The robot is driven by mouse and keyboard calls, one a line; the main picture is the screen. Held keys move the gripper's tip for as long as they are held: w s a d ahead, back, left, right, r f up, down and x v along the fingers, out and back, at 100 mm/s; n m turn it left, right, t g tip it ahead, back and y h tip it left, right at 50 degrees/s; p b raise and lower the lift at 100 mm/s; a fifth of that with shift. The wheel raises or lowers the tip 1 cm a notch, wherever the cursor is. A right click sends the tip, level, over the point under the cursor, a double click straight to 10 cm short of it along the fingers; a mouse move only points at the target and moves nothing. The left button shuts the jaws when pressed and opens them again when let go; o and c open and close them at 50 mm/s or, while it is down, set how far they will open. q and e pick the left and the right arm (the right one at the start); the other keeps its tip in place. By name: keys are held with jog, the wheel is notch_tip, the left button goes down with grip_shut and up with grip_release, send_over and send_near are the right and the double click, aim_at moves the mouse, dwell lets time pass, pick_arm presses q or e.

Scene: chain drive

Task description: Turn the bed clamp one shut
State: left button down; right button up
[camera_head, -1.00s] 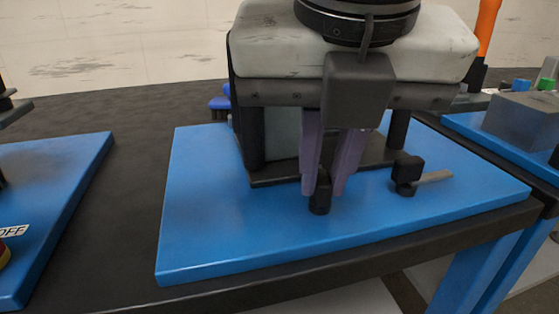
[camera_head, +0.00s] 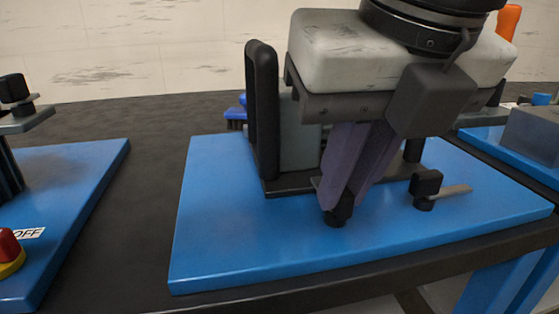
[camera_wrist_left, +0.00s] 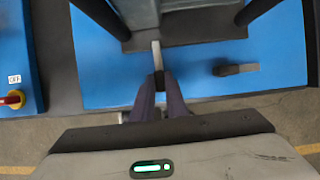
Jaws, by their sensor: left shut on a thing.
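Two small black bed clamps with grey bars stand near the front edge of a dark base plate (camera_head: 287,186) on a blue board. My left gripper (camera_head: 340,206) points down and is shut on the black knob of the left bed clamp (camera_head: 336,218). In the left wrist view, this clamp's grey bar (camera_wrist_left: 156,56) reaches from between my fingers (camera_wrist_left: 158,92) over the plate's edge. The other bed clamp (camera_head: 425,188) stands free to the right, its bar pointing right, away from the plate. No label shows which is number one. My right gripper is not in view.
A dark machine with upright black posts (camera_head: 263,110) stands on the plate behind my gripper. The blue board (camera_head: 240,240) is clear at its front and left. Another blue board (camera_head: 75,190) with a red button (camera_head: 9,246) lies to the left.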

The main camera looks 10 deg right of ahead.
pick_arm(q)
jog(key=c, duration=1.8)
grip_release()
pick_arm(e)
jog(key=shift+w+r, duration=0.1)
pick_arm(q)
jog(key=shift+o, duration=0.2)
